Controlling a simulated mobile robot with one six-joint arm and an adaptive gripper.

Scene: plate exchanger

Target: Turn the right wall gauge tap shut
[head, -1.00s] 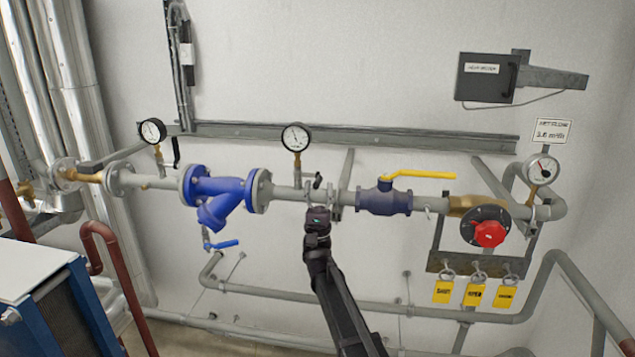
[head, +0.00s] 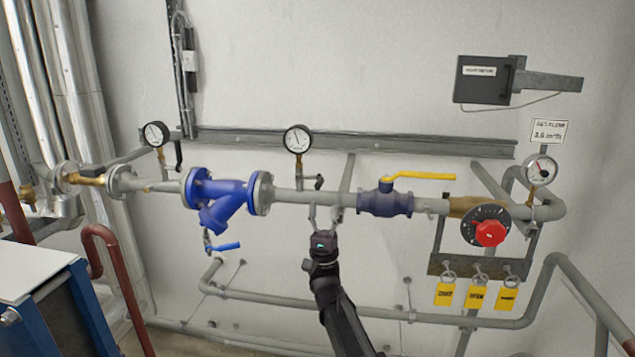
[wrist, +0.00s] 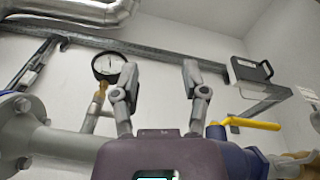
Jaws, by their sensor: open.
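The middle round gauge (head: 297,139) stands above the pipe on a short stem; it is the right one of the two gauges in front of the wall rail. Its small dark tap lever (head: 319,183) sits to the right of the stem, just above the pipe; its exact angle is hard to tell. My gripper (head: 324,213) is open and empty below that lever, apart from it, with fingers pointing up at the pipe. In the wrist view, my gripper (wrist: 158,75) shows spread fingers, with the gauge (wrist: 108,67) behind the left one. The tap lever is not clear there.
A blue valve with a yellow lever (head: 418,176) is to the right of my gripper, and a blue strainer (head: 225,196) to the left. A left gauge (head: 155,134) and a far-right gauge (head: 540,170) also show. A lower grey pipe (head: 265,295) runs behind my arm.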

